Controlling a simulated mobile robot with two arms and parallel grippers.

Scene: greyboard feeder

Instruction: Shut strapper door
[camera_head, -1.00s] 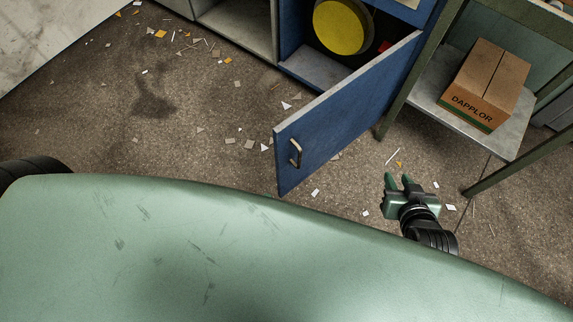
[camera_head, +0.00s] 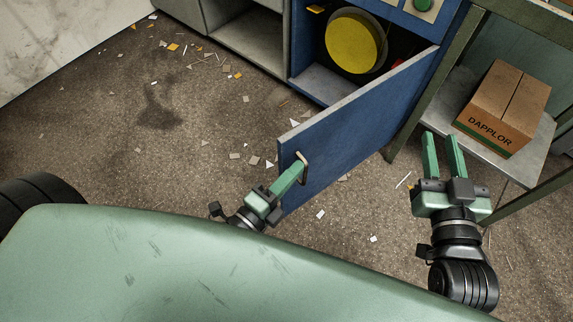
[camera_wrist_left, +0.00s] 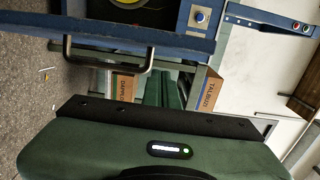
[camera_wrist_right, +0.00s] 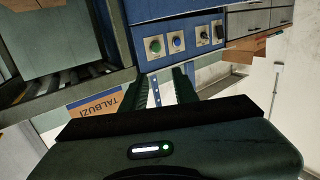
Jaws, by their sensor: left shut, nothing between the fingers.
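The blue strapper door (camera_head: 350,130) stands open, swung out from the blue strapper cabinet (camera_head: 296,40). Its metal handle (camera_head: 303,168) is near the door's free edge and also shows in the left wrist view (camera_wrist_left: 108,39). My left gripper (camera_head: 299,170) is shut and empty, its fingertips at the handle; I cannot tell whether they touch it. Inside the cabinet is a yellow reel (camera_head: 352,45). My right gripper (camera_head: 441,138) is open and empty, to the right of the door, in front of the shelf.
A cardboard box (camera_head: 503,105) marked DAPPLOR sits on a grey shelf (camera_head: 440,105) under a green-framed table (camera_head: 425,85), right of the door. Paper scraps litter the floor (camera_head: 130,100). The floor left of the door is otherwise clear.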

